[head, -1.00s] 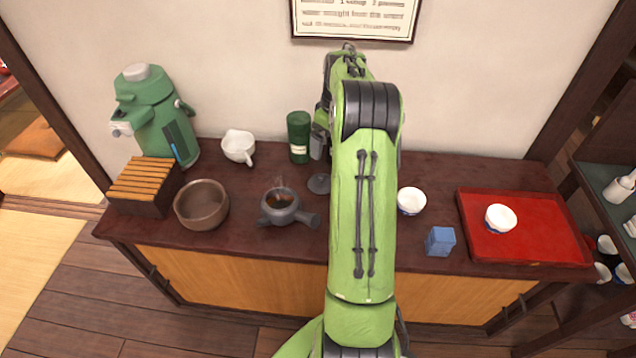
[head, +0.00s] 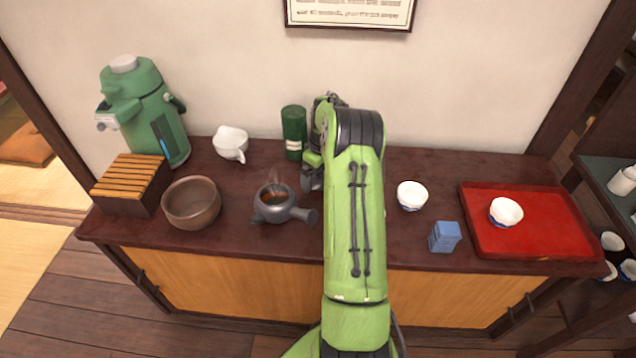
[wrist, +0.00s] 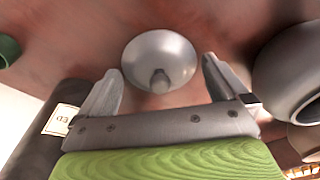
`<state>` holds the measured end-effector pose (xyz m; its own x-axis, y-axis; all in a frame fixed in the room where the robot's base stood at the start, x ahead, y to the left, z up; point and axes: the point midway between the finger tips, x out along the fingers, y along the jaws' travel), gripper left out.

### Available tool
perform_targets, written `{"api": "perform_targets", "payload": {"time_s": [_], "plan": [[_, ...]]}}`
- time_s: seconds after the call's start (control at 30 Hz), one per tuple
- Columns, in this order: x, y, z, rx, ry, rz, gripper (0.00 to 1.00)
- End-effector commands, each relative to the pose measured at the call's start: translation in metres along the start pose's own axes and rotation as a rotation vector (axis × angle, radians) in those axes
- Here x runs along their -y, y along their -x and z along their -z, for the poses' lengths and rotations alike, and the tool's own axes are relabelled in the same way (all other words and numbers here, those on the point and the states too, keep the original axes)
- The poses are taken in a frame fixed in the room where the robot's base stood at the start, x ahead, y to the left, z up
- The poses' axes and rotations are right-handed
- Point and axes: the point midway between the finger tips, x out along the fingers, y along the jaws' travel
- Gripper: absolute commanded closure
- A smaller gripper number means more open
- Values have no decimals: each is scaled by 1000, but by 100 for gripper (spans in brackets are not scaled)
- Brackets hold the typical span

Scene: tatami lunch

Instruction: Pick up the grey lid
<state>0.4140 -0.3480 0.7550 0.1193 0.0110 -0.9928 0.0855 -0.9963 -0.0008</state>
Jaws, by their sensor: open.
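The grey lid (wrist: 175,50) lies on the dark red-brown counter in the wrist view, round with a small knob at its middle. My gripper (wrist: 163,70) is open, with one finger on each side of the lid and the knob between them. I cannot tell whether the fingers touch it. In the head view my gripper (head: 312,180) is low over the counter, between the grey teapot (head: 268,214) and my arm, and the lid is hidden there. The teapot is uncovered, with brown liquid and steam.
The teapot also shows close on the right in the wrist view (wrist: 280,85). A green canister (head: 294,135) stands behind my gripper. A brown bowl (head: 190,204) and white pitcher (head: 230,142) are left. A white cup (head: 411,196), blue box (head: 444,238) and red tray (head: 540,230) are right.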

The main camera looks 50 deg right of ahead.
Motion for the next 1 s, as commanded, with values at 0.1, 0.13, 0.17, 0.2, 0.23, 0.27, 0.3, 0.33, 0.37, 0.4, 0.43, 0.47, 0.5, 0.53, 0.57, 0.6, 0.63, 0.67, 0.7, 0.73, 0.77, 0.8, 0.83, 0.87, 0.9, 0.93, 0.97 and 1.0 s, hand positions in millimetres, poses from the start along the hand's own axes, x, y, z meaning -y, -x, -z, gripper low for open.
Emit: {"api": "perform_targets", "payload": {"time_s": [0.1,0.13,0.17,0.2,0.23,0.27,0.3,0.33,0.37,0.4,0.43,0.47,0.5,0.53,0.57,0.6,0.63,0.67,0.7,0.73,0.77,0.8,0.83,0.87,0.9,0.93,0.97,1.0], "plan": [[0,2,0,-1,0,-1,5],[0,2,0,-1,0,-1,9],[0,2,0,-1,0,-1,14],[0,2,0,0,0,-1,20],[0,2,0,0,0,-1,24],[0,2,0,0,0,-1,29],[0,2,0,0,0,0,35],[0,2,0,0,0,0,40],[0,2,0,0,0,0,44],[0,2,0,1,0,1,51],[0,1,0,1,0,1,55],[0,1,0,2,0,2,60],[0,1,-1,2,0,2,66],[1,0,-1,3,-1,3,68],[1,0,-1,3,-1,3,69],[1,0,-1,4,-1,4,70],[1,0,-1,5,-1,4,71],[1,-1,-1,5,-1,5,71],[1,-1,-2,6,-1,6,71],[1,-1,-2,6,-1,6,71],[1,-2,-2,6,-1,6,71],[2,-2,-2,7,-1,7,71],[2,-2,-2,7,-1,7,71],[2,-2,-2,8,-1,7,71],[2,-2,-2,8,-1,8,71],[2,-2,-2,8,-1,8,71],[2,0,-2,8,-1,8,71],[2,4,-2,9,-1,8,77]]}}
